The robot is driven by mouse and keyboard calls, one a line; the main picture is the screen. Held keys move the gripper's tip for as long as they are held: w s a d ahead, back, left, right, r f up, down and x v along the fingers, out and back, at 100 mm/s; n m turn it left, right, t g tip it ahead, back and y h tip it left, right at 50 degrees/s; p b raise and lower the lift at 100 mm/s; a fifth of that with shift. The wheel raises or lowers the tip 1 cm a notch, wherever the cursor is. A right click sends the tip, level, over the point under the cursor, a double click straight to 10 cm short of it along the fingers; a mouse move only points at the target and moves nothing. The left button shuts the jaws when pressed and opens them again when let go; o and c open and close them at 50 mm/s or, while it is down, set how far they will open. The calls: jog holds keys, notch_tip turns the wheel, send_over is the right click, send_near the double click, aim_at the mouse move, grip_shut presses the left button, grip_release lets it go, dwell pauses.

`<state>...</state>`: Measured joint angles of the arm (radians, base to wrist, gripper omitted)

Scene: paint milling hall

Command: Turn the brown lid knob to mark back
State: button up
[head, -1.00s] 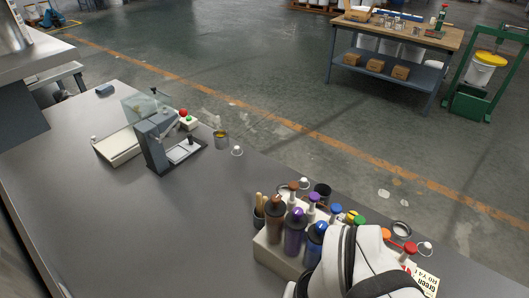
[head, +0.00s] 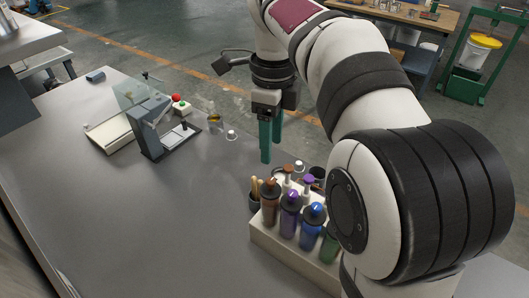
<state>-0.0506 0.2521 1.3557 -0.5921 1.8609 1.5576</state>
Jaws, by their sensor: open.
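The brown bottle (head: 270,207) stands at the left end of the front row in a pale rack (head: 283,248). Its dark lid has a brown knob (head: 271,182) on top; the marks around it are too small to read. A second brown-topped piece (head: 287,168) shows just behind. My gripper (head: 271,153) points down with its two green fingers apart and nothing between them. In the head view the fingertips appear just above and behind the brown knob, apart from it.
A purple bottle (head: 290,217), a blue bottle (head: 312,228) and a green bottle (head: 329,246) stand close to the right. A cup with wooden sticks (head: 254,200) touches or nearly touches the rack's left side. My arm hides the rack's right end. The bench (head: 150,215) is clear at left.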

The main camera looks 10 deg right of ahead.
aim_at(271, 180)
notch_tip(271, 180, down, 10)
jog(key=shift+f, duration=0.1)
grip_shut()
